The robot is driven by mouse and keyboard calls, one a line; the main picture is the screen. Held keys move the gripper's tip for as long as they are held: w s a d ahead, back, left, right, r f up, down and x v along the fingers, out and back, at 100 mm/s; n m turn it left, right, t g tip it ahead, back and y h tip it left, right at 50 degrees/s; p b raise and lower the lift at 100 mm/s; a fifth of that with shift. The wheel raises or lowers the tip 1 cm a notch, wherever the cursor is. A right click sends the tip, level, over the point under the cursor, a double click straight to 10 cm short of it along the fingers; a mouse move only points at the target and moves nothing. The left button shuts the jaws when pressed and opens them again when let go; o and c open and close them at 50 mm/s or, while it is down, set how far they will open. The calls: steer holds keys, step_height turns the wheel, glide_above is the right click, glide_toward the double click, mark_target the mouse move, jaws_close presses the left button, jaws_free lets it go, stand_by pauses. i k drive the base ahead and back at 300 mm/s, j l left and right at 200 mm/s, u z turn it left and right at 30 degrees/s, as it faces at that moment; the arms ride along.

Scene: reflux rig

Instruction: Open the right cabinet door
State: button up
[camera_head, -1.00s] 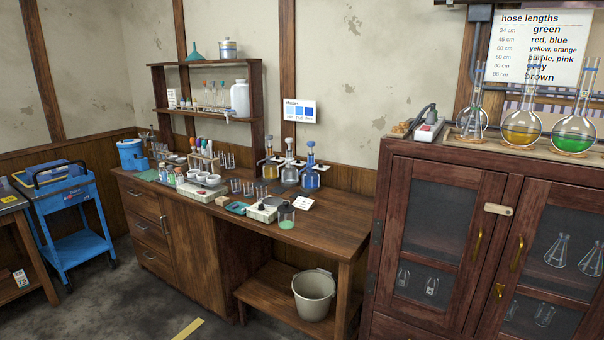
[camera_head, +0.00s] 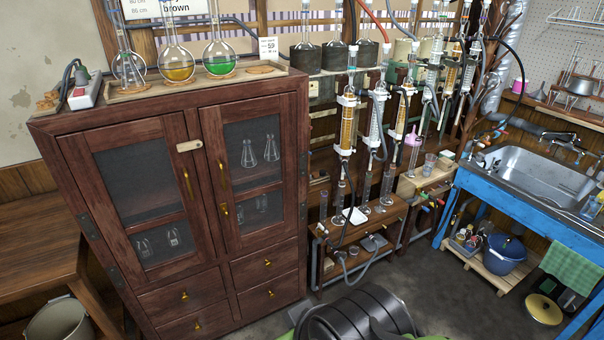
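The dark red-brown wooden cabinet (camera_head: 262,248) stands left of centre in the head view. Its right door (camera_head: 231,140) has a dark glass pane with flasks behind it, a brass handle (camera_head: 220,172) on its left side and a brass piece (camera_head: 224,208) below that. The left door (camera_head: 150,152) has its own brass handle (camera_head: 187,182). Both doors look shut. A small pale wooden latch (camera_head: 189,146) lies near the top where the doors meet. My gripper is not clearly visible; dark rounded parts, probably mine, show at the bottom centre.
Round flasks of coloured liquid (camera_head: 177,66) stand on the cabinet top. To the right are a rack of glass columns (camera_head: 348,125) with hoses, a low wooden bench and a blue-framed sink (camera_head: 535,175). A bucket (camera_head: 58,322) is at lower left. Grey floor (camera_head: 425,275) is open in front.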

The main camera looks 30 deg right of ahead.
mark_target(213, 118)
steer(key=z, duration=0.55)
steer(key=i+j+u, duration=0.3)
steer(key=u, duration=0.15)
steer(key=i+j+u, duration=0.5)
steer(key=k+l, duration=0.1)
